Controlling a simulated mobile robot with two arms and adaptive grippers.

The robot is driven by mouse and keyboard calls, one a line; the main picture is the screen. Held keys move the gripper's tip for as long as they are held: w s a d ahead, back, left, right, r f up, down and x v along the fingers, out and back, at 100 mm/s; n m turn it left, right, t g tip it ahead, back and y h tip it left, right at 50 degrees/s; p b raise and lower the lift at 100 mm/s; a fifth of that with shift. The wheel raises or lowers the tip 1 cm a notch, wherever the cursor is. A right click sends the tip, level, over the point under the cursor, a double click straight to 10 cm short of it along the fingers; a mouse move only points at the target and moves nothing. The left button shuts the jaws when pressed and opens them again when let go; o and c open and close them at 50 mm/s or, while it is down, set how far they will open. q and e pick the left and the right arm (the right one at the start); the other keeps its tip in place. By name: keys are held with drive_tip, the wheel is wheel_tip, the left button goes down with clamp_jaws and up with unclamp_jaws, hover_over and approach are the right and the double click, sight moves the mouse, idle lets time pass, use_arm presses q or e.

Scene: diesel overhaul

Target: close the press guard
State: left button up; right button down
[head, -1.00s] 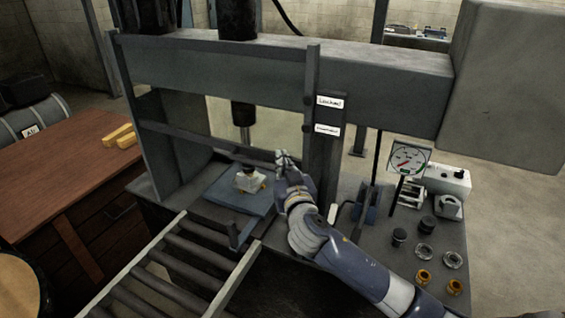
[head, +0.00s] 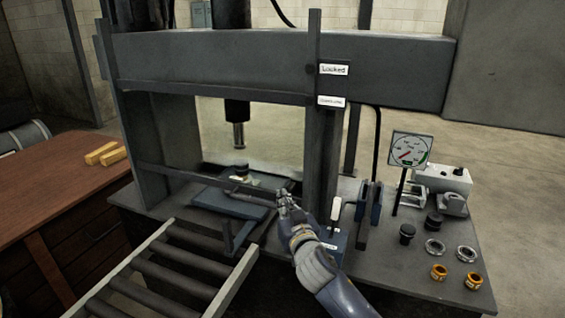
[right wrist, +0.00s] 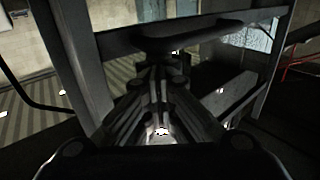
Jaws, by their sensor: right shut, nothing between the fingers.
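The press guard is a dark grey frame across the press front. Its lower bar (head: 190,180) crosses the opening a little above the press bed, and its upper bar (head: 205,89) lies along the bottom edge of the crossbeam. My right gripper (head: 283,196) is shut and empty at the right end of the lower bar. In the right wrist view my shut fingers (right wrist: 160,85) point at a dark bar (right wrist: 190,36); whether they touch it I cannot tell. My left gripper is not in view.
The ram (head: 238,130) hangs above a small workpiece (head: 240,173) behind the guard. A roller conveyor (head: 160,280) runs up to the bed. Right of the press stand a gauge (head: 410,148), a white-handled lever (head: 336,209) and several rings. A label on the post reads "Locked" (head: 334,70).

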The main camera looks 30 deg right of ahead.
wheel_tip(320, 180, down, 14)
drive_tip(key=b, duration=0.8)
drive_tip(key=shift+r+b, duration=0.15)
drive_tip(key=shift+b, duration=0.15)
drive_tip(key=shift+d, duration=0.1)
